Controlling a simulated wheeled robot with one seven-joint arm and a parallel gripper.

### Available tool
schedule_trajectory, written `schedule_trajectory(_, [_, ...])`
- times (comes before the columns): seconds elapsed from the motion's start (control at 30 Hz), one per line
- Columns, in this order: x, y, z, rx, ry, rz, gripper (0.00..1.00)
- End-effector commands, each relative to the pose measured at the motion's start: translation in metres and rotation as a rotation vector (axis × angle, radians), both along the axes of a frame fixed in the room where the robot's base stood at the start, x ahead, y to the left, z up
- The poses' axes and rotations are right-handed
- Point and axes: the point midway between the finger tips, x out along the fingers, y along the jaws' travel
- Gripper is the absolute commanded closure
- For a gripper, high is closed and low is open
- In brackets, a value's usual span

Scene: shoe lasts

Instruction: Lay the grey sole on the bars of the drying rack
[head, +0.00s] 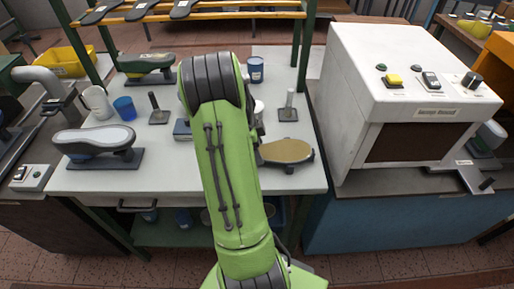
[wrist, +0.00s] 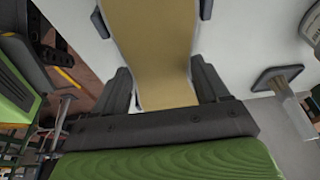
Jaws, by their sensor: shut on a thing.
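A sole with a grey face and white edge (head: 95,136) lies on a dark last at the left of the white table, in the head view. A tan-faced sole (head: 287,151) is right of my arm. It fills the upper middle of the wrist view (wrist: 155,45), with a pale edge. My gripper (wrist: 163,88) is shut on it, one finger on each side of its narrow part. My arm hides the gripper in the head view. Whether the tan sole touches its support is unclear. The drying rack (head: 240,15) stands at the table's back, with wooden bars on green posts.
Several dark soles (head: 140,10) lie on the rack's left part; bars at its right look bare. A blue cup (head: 124,107), a green last (head: 147,64) and small stands (head: 288,107) are on the table. A white machine (head: 405,85) stands close on the right.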

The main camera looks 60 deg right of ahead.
Motion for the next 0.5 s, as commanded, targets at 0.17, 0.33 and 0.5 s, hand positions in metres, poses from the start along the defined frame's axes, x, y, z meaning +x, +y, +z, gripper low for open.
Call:
schedule_trajectory(0.17, [0.0000,-0.0001,0.0003,0.000,0.000,-0.001,0.53])
schedule_trajectory(0.33, [-0.0001,-0.0001,-0.0016,0.000,0.000,0.000,0.53])
schedule_trajectory(0.5, [-0.0001,0.0002,-0.0036,0.000,0.000,0.000,0.53])
